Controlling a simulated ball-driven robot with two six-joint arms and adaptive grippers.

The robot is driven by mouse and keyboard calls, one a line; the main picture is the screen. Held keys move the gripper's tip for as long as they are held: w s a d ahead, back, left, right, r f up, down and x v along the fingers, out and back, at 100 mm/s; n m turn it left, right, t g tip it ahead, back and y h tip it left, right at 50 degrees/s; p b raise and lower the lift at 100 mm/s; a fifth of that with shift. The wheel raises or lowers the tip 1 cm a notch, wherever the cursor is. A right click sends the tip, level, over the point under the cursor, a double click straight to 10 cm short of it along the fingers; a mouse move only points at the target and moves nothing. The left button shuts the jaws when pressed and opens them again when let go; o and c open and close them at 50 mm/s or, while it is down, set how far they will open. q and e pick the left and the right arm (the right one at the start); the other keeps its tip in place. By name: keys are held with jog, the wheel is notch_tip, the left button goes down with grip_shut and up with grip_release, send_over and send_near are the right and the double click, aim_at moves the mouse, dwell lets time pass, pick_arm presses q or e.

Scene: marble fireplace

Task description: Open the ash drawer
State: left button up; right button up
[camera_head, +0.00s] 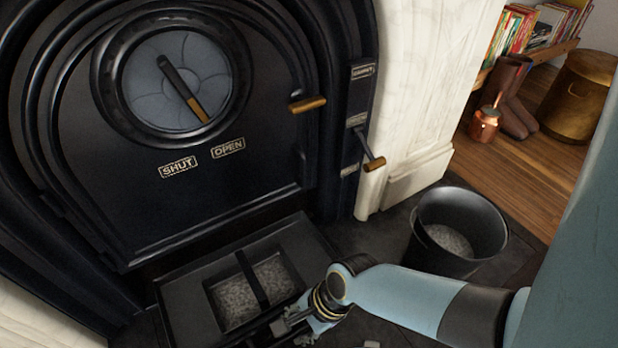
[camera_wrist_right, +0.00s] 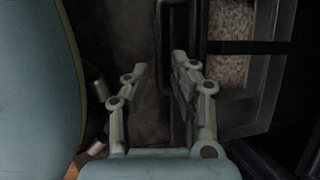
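The ash drawer (camera_head: 185,312) is a black tray below the stove door, standing out from the stove front. Grey ash (camera_head: 236,300) shows in its opening on both sides of a dark crossbar. My right gripper (camera_head: 292,326) is at the drawer's front edge, low in the head view. In the right wrist view, the two fingers (camera_wrist_right: 160,68) are apart. The dark drawer handle (camera_wrist_right: 167,40) shows between them and partly behind the right-hand finger; I cannot tell if they touch. The drawer's ash (camera_wrist_right: 232,28) shows to the right. My left gripper is not in view.
The stove door (camera_head: 180,185) with its round dial is closed above the drawer. A black bucket (camera_head: 424,250) with ash stands on the hearth right of the drawer. A lever with a wooden knob (camera_head: 374,164) sticks out right of the door. A copper jug (camera_head: 484,128) stands farther back.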

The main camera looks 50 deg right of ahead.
jog(key=v, duration=0.6)
jog(key=shift+r, duration=0.2)
